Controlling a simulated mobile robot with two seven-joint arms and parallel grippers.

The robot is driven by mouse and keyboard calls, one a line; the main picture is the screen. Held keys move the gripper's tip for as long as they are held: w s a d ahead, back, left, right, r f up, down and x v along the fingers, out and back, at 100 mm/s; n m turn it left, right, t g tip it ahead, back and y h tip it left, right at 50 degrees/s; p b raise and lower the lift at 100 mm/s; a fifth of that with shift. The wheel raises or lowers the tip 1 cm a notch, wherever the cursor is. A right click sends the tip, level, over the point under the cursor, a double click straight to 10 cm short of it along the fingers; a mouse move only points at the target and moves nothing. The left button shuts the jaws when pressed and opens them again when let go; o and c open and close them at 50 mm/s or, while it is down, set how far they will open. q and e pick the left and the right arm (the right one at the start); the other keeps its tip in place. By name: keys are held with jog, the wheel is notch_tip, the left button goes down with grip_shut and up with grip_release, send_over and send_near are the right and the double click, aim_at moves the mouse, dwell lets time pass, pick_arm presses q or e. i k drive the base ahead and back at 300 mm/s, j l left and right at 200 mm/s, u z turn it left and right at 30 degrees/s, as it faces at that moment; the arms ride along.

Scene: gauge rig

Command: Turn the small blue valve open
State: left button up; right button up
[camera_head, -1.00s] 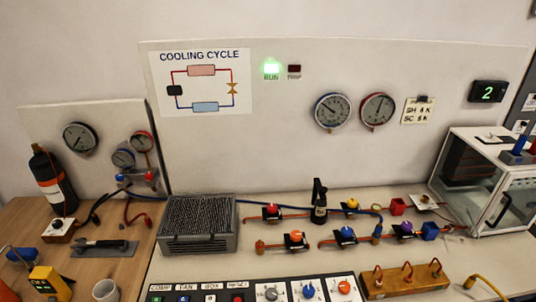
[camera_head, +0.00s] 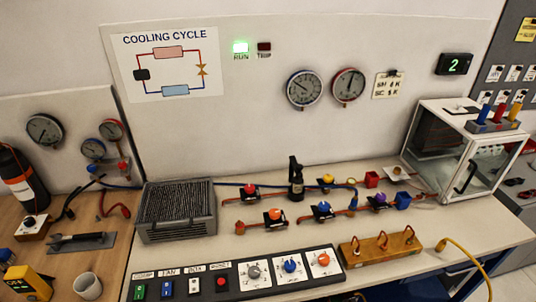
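A small blue valve (camera_head: 323,208) sits on the copper pipe in the front row on the bench. A red valve (camera_head: 249,190) and an orange valve (camera_head: 274,215) are to its left. A purple valve (camera_head: 380,198) is to its right, and a yellow valve (camera_head: 327,180) is behind it. A blue knob (camera_head: 290,266) also shows on the front control panel between a grey and an orange knob. The exact handle angle of the blue valve is too small to tell. Neither of my grippers is in view.
A black bottle-like part (camera_head: 296,178) stands behind the valves. A grey finned box (camera_head: 176,210) is to the left, a wooden block with copper hooks (camera_head: 381,250) in front, and a glass-fronted cabinet (camera_head: 466,150) to the right.

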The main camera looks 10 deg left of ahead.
aim_at(92, 169)
jog(key=u, duration=1.35)
